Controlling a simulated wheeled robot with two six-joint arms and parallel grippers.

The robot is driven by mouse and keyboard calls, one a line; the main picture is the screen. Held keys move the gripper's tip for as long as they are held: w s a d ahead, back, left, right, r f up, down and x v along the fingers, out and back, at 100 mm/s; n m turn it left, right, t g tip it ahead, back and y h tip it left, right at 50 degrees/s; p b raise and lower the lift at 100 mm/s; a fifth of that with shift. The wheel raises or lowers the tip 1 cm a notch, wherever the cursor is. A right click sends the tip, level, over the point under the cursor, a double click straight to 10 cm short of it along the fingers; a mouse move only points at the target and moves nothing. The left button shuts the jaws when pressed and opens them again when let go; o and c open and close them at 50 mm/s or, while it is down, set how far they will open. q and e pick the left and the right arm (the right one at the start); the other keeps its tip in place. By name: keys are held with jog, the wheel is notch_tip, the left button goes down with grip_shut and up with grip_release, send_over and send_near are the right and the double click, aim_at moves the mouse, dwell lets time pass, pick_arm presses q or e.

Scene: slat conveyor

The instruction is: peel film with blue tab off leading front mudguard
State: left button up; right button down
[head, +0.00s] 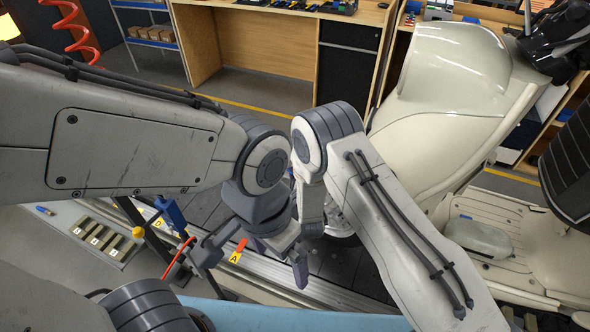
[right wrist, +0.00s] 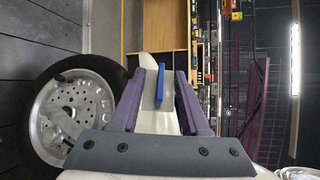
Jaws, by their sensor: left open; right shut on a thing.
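The clear film itself cannot be made out. In the head view my right arm hides its gripper, the tab and most of the mudguard. My left gripper (head: 280,268) is open and empty, hanging over the near edge of the conveyor, left of the wheel.
The cream scooter body (head: 450,75) fills the right side, with its dark seat (head: 572,165) at the edge. An orange "A" marker (head: 237,252) and a blue fixture (head: 170,213) stand near my left gripper. A wooden bench (head: 270,45) is at the back.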

jog(key=s, duration=0.1)
jog(key=s+a+r+p, duration=0.1)
jog(key=s, duration=0.1)
jog(key=s+a+r, duration=0.1)
jog(key=s, duration=0.1)
jog(key=shift+r, duration=0.2)
dwell(0.3)
jog(key=shift+a, duration=0.1)
